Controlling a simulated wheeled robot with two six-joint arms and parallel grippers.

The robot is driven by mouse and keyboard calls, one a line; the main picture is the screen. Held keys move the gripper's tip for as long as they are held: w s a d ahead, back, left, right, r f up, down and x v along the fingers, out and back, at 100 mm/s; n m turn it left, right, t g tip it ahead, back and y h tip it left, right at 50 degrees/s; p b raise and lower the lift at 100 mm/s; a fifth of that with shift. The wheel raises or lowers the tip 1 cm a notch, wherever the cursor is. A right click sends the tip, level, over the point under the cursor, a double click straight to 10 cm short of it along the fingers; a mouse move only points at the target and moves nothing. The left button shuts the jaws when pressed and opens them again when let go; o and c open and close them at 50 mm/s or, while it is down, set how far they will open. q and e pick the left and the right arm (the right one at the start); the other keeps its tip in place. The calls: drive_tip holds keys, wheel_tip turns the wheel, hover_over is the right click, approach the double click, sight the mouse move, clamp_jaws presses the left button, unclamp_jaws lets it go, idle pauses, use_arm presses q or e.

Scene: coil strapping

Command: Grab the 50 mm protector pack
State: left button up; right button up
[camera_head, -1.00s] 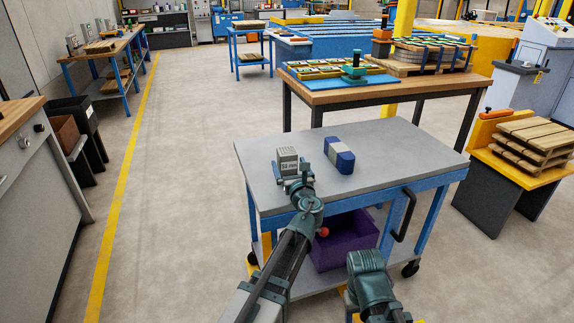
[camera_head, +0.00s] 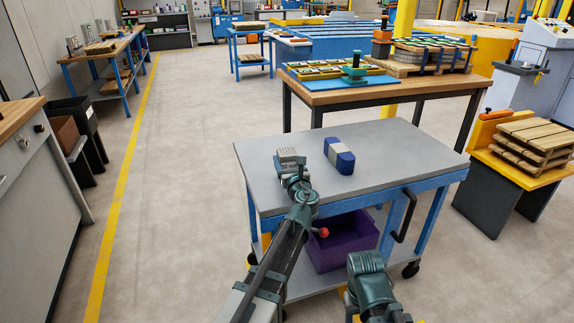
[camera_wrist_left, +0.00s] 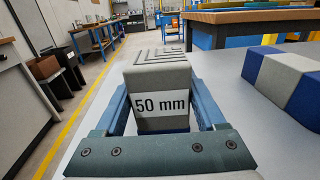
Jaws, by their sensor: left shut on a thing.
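The 50 mm protector pack (camera_wrist_left: 160,88) is a grey block with a white "50 mm" label and dark angled stripes on top. In the head view the pack (camera_head: 287,155) is at the left part of the grey cart top (camera_head: 400,150). My left gripper (camera_wrist_left: 160,115) is shut on it, one finger along each side. In the head view my left gripper (camera_head: 293,172) hides part of the pack's near side. I cannot tell whether the pack touches the cart top.
A blue and white pack (camera_head: 339,155) lies to the right on the cart. A purple bin (camera_head: 345,240) is on the lower shelf. A wooden workbench (camera_head: 400,85) stands behind the cart. The right half of the cart top is clear.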

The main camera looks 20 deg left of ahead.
sight(287, 152)
use_arm(q)
drive_tip(key=shift+r+p, duration=0.8)
drive_tip(key=r+p, duration=0.2)
drive_tip(key=shift+s+d+r, duration=0.1)
drive_tip(key=shift+s+r, duration=0.15)
drive_tip(key=shift+r, duration=0.05)
drive_tip(key=p+v, duration=0.1)
drive_tip(key=v, duration=1.4)
drive_tip(key=shift+s+r, duration=0.25)
drive_tip(key=shift+r, duration=0.15)
drive_tip(key=shift+d+r+p, duration=0.1)
drive_tip(key=shift+p, duration=0.25)
